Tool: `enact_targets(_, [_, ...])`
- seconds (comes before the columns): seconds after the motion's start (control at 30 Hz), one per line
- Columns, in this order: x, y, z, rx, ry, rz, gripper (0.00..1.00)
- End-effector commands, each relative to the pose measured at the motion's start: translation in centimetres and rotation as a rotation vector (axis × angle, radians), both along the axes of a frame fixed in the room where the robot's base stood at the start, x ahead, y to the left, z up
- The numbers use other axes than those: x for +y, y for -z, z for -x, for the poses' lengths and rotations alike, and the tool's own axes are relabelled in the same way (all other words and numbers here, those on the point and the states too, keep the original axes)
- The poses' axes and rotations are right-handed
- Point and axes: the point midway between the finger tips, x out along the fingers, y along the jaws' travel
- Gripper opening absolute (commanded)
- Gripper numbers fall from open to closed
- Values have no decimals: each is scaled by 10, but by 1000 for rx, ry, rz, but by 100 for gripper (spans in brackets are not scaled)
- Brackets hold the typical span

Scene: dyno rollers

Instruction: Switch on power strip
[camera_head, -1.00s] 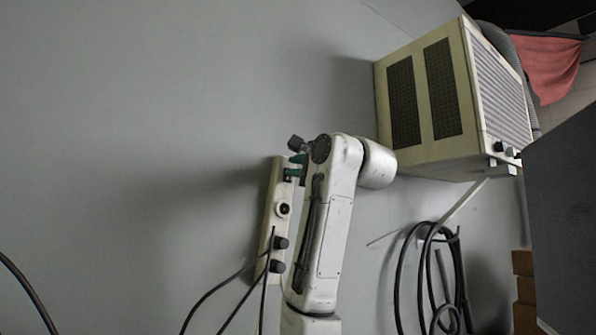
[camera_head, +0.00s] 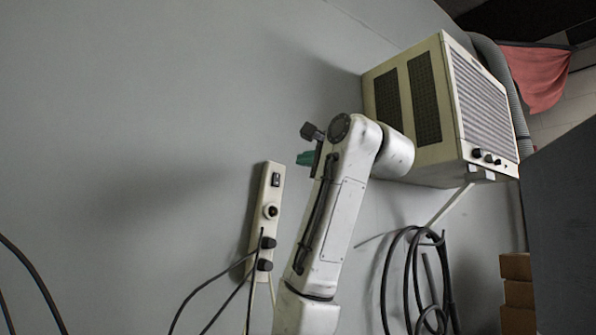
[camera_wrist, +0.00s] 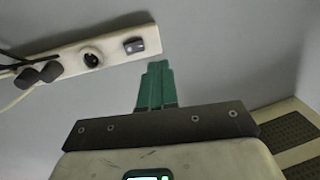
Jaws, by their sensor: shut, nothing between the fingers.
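The power strip (camera_head: 265,205) is a cream bar fixed upright on the grey wall in the head view. A dark rocker switch (camera_head: 276,179) sits at its top end, with a round socket below it and two black plugs lower down. In the wrist view the strip (camera_wrist: 62,62) runs across the upper left, with the switch (camera_wrist: 134,45) at its right end. My gripper (camera_head: 305,158) has green fingers and is to the right of the strip's top, apart from it. In the wrist view the fingers of my gripper (camera_wrist: 156,68) are together and empty, below and right of the switch.
A cream box unit with dark grilles (camera_head: 440,110) hangs on the wall to the upper right. Coiled black cable (camera_head: 415,280) hangs below it. Cables trail from the plugs. A dark panel (camera_head: 562,225) stands at the right edge. The wall left of the strip is bare.

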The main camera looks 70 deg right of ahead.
Motion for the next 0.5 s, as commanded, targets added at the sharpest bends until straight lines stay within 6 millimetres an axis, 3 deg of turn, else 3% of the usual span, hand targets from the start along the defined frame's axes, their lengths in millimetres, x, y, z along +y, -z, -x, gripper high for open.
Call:
enact_targets(0.23, [20, -4, 34, -4, 1, 1, 0])
enact_targets(0.5, [27, -6, 47, 1, 1, -2, 0])
